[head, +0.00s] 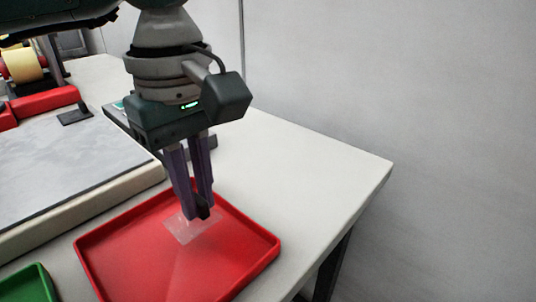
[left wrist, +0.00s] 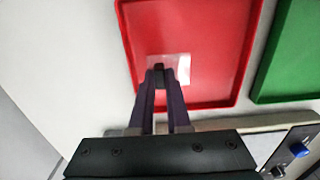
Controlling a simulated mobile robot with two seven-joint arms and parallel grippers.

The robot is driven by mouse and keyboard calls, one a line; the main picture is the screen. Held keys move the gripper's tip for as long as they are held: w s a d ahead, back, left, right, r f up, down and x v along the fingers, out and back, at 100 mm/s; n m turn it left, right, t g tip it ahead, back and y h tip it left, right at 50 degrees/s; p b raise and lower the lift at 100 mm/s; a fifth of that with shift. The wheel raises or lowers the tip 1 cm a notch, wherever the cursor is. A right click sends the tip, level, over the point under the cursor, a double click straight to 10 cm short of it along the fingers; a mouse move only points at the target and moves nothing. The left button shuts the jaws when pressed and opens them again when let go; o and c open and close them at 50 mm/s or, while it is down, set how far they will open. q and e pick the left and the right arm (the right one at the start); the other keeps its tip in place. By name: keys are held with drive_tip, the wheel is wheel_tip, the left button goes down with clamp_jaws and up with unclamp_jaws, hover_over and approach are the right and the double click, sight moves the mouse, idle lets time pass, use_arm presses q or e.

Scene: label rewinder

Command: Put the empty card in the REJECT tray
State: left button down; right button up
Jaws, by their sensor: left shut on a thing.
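The empty card (head: 185,231) is a small, clear, see-through piece. It also shows in the left wrist view (left wrist: 183,66). My left gripper (head: 203,212) points down with its fingertips shut on the card's edge. In the left wrist view the fingertips (left wrist: 158,68) overlap the card. The red tray (head: 262,246) lies under the gripper and card, and also shows in the left wrist view (left wrist: 195,25). I cannot tell whether the card touches the tray floor. No REJECT lettering is readable. My right gripper is not in view.
A green tray (head: 30,284) sits at the lower left, beside the red one. A grey-topped panel (head: 60,170) borders the red tray on the left. The white table (head: 300,165) is bare to the right, up to its edge. A plain wall stands behind.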

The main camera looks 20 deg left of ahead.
sight(197, 198)
use_arm(q)
wheel_tip(197, 198, down, 3)
drive_tip(key=shift+r, duration=0.15)
drive_tip(key=shift+f+b, duration=0.25)
drive_tip(key=shift+b, duration=0.05)
drive_tip(key=c, duration=0.9)
unclamp_jaws()
drive_tip(key=shift+r, duration=0.15)
